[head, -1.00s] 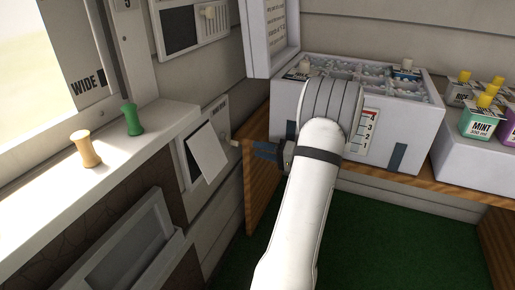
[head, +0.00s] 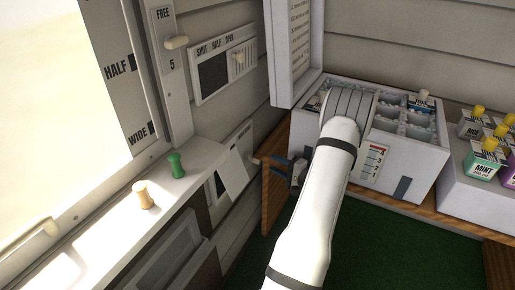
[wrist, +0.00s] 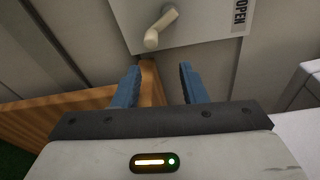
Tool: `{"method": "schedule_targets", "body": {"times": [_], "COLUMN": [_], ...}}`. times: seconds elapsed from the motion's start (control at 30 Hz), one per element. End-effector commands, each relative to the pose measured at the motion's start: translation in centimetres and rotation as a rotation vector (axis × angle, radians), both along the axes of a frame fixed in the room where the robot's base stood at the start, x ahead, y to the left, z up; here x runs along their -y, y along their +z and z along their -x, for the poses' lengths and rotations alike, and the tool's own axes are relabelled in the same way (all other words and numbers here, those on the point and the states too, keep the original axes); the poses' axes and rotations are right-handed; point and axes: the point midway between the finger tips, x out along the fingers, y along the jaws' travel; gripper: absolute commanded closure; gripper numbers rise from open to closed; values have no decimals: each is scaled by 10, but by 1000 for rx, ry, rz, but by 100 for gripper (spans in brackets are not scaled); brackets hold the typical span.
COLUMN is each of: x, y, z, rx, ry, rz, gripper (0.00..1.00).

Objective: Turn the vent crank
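A cream crank handle (wrist: 161,27) sticks out from a white wall plate marked OPEN (wrist: 210,18) in the wrist view. In the head view the crank's cream end (head: 254,161) shows beside a tilted white flap (head: 234,170) on the lower left wall. My gripper (wrist: 160,68) has its two blue fingers spread with nothing between them. The crank lies just beyond the fingertips, roughly centred on the gap, and looks apart from them. In the head view my gripper (head: 268,163) is right of the crank; my arm hides part of its surroundings.
A wooden panel (head: 275,185) stands close below my gripper. An open white cooler (head: 415,165) sits on the shelf behind my arm. A slider vent (head: 222,68) is higher on the wall. Green and tan pegs (head: 177,165) stand on the sill. Several small cartons (head: 487,160) are at right.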

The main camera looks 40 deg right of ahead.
Motion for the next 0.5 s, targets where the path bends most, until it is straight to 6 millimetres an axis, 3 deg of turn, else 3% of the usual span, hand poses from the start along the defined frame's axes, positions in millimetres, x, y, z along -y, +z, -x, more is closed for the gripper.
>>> {"method": "schedule_targets", "body": {"times": [0.03, 0.17, 0.5], "x": [-3, -10, -28], "y": [14, 17, 9], "z": [0, 1, 8], "rx": [-22, -81, -199], "ry": [-15, -65, -161], "rz": [-42, -152, -355], "gripper": [62, 62, 62]}}
